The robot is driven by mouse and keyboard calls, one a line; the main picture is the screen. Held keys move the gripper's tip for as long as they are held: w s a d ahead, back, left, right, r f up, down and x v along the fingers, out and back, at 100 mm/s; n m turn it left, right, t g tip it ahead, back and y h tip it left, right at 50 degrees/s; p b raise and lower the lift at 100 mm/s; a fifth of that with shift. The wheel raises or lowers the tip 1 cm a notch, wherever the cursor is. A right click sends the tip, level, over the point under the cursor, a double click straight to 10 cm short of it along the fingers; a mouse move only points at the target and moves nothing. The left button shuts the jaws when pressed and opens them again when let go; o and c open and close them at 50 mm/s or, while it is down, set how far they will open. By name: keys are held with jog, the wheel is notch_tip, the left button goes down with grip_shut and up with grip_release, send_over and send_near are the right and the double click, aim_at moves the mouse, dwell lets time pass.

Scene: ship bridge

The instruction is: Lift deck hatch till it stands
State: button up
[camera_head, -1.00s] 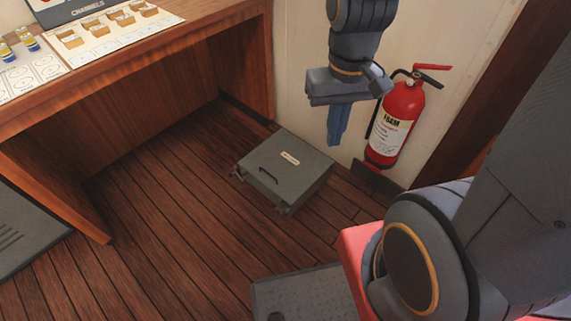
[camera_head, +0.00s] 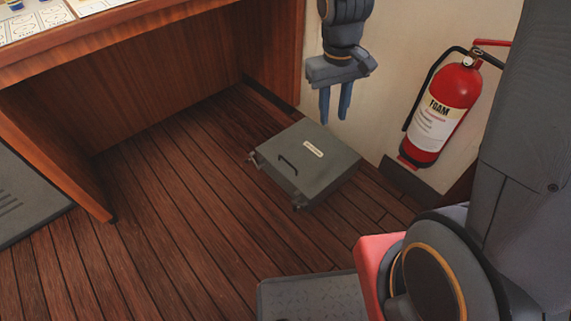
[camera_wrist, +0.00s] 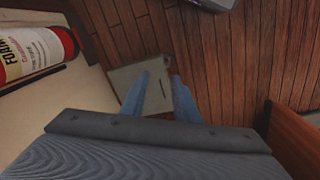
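The deck hatch (camera_head: 318,172) is a grey square box-like lid lying flat and closed on the wooden floor, near the wall. A dark handle (camera_head: 288,164) is on its top towards the left edge, with a pale label beside it. Small metal fittings show at its left and front corners. My gripper (camera_head: 335,118) hangs above and behind the hatch, fingers pointing down, open and empty, apart from it. In the wrist view the hatch (camera_wrist: 150,76) lies beyond the blue fingertips (camera_wrist: 160,78), which partly cover it; its handle shows as a dark line between them.
A red foam extinguisher (camera_head: 439,118) hangs on the cream wall right of the hatch. A wooden desk (camera_head: 165,80) stands at the left. A dark grey mat (camera_head: 25,195) lies at far left. Floor (camera_head: 190,240) in front of the hatch is clear.

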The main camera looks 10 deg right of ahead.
jog(key=w+a+f+n+b, duration=0.1)
jog(key=w+a+f+b, duration=0.1)
jog(key=w+f+b, duration=0.75)
jog(key=w+a+f+n+b, duration=0.1)
jog(key=w+a+f+b, duration=0.4)
jog(key=f, duration=0.7)
jog(key=n+t+h+b, duration=0.1)
jog(key=n+b, duration=0.2)
jog(key=b, duration=0.9)
send_near(286, 161)
jog(key=shift+w+d+f+b, duration=0.2)
jog(key=shift+f+b, duration=0.45)
jog(key=shift+f, duration=0.6)
jog(key=shift+w+d+f+b, duration=0.15)
jog(key=shift+f+b, duration=0.45)
jog(key=shift+f, duration=0.6)
jog(key=shift+w+d+f+b, duration=0.1)
jog(key=shift+d+f+b, duration=0.2)
jog(key=shift+f+b, duration=0.65)
jog(key=shift+f+p, duration=0.25)
jog(key=shift+p, duration=0.05)
jog(key=shift+c, duration=0.4)
grip_shut()
